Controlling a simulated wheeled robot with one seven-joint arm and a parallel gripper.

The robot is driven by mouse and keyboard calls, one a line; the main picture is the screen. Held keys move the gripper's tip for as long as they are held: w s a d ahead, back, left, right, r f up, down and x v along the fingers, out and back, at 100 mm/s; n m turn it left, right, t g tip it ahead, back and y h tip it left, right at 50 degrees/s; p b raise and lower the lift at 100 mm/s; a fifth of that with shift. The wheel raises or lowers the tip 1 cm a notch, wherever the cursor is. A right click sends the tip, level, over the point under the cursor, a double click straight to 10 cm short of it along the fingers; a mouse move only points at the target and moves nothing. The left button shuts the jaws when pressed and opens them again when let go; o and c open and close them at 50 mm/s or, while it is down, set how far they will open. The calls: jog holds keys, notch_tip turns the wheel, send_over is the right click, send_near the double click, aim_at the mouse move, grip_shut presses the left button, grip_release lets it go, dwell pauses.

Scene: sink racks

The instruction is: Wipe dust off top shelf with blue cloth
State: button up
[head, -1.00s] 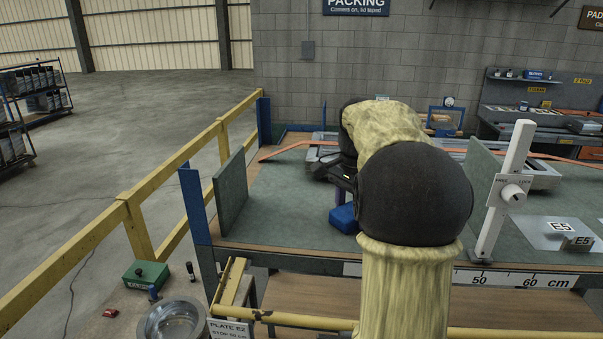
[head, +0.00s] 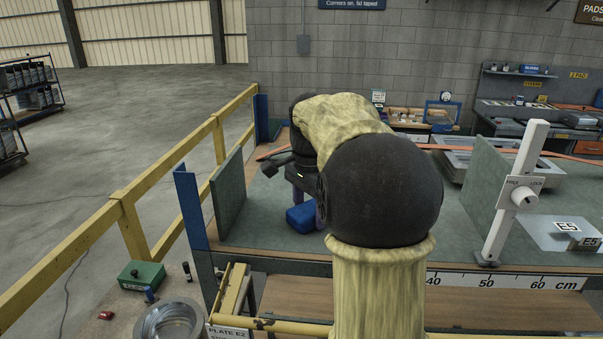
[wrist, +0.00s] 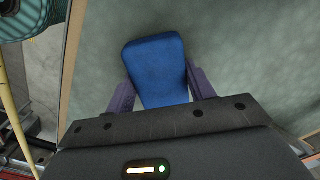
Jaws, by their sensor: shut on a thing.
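The blue cloth (wrist: 157,72) is a folded block, held between the two purple fingers of my gripper (wrist: 160,92) in the wrist view. In the head view the blue cloth (head: 301,217) is low over the green-grey top shelf (head: 270,243), near its front edge and left of my arm. I cannot tell whether it touches the surface. My gripper (head: 306,210) is partly hidden behind my arm there. The shelf surface looks mottled in the wrist view, and I cannot make out separate dust.
An upright green panel (head: 229,194) stands at the shelf's left end. Another green panel (head: 484,185) and a white post (head: 515,190) stand on the right. A metal tray (head: 460,160) lies behind. A yellow rail (head: 130,215) runs along the left. The shelf between panel and cloth is clear.

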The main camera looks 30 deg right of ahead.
jog(key=shift+w+a+r, duration=0.2)
jog(key=shift+a, duration=0.2)
notch_tip(320, 180, up, 5)
jog(key=p, duration=0.4)
jog(key=shift+s+d, duration=0.15)
jog(key=shift+w+r+p, duration=0.3)
jog(key=shift+r+p, duration=0.1)
jog(key=shift+p, duration=0.05)
jog(key=shift+s+r, duration=0.3)
jog(key=shift+r, duration=0.6)
jog(key=shift+w, duration=0.1)
jog(key=shift+r, duration=0.1)
